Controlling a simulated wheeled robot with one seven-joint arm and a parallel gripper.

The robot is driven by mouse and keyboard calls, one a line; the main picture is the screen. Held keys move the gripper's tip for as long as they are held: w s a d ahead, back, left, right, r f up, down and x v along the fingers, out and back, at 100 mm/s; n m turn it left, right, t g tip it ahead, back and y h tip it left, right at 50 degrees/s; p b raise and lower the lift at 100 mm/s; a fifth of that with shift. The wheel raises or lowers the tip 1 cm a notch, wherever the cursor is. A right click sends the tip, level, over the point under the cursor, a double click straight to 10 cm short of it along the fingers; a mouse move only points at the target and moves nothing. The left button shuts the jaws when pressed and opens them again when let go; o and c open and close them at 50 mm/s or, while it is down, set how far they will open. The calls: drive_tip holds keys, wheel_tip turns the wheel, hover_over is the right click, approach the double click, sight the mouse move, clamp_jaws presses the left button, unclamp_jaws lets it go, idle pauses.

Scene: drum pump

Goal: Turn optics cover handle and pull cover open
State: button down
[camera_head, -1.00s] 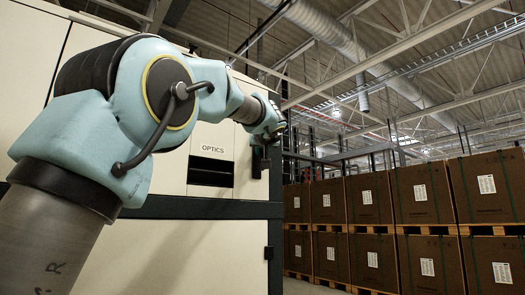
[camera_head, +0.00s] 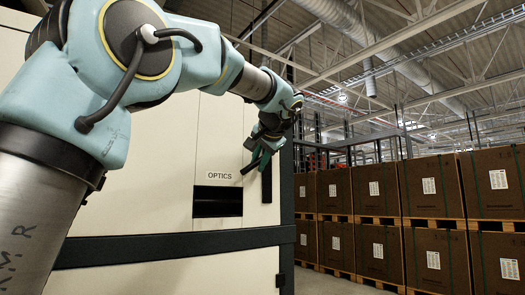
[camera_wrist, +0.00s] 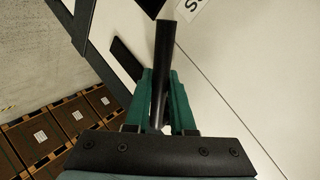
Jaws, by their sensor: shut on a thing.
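The cream optics cover (camera_head: 227,140) carries the label "OPTICS" and looks flush with the cabinet front in the head view. Its black handle bar (camera_wrist: 163,50) runs between the green fingers of my gripper (camera_wrist: 163,82) in the wrist view. My gripper is shut on this bar. In the head view my gripper (camera_head: 259,160) is at the cover's right side, right of and above the label, with its fingers slanting down and left. A black plate (camera_head: 267,186) shows on the panel just below it.
A dark slot (camera_head: 217,202) lies below the label. A dark cabinet frame edge (camera_head: 286,185) runs down the right. Stacked brown boxes on pallets (camera_head: 390,190) stand further right and behind. Some open floor lies between cabinet and boxes.

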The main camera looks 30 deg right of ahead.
drive_tip(key=shift+a+r+m+g+y+p, duration=0.25)
drive_tip(key=shift+r+m+y+p, duration=0.35)
drive_tip(key=shift+p, duration=0.8)
drive_tip(key=shift+a+r+m+g+y+p, duration=0.2)
drive_tip(key=shift+r+m+y+p, duration=0.35)
drive_tip(key=shift+p, duration=0.85)
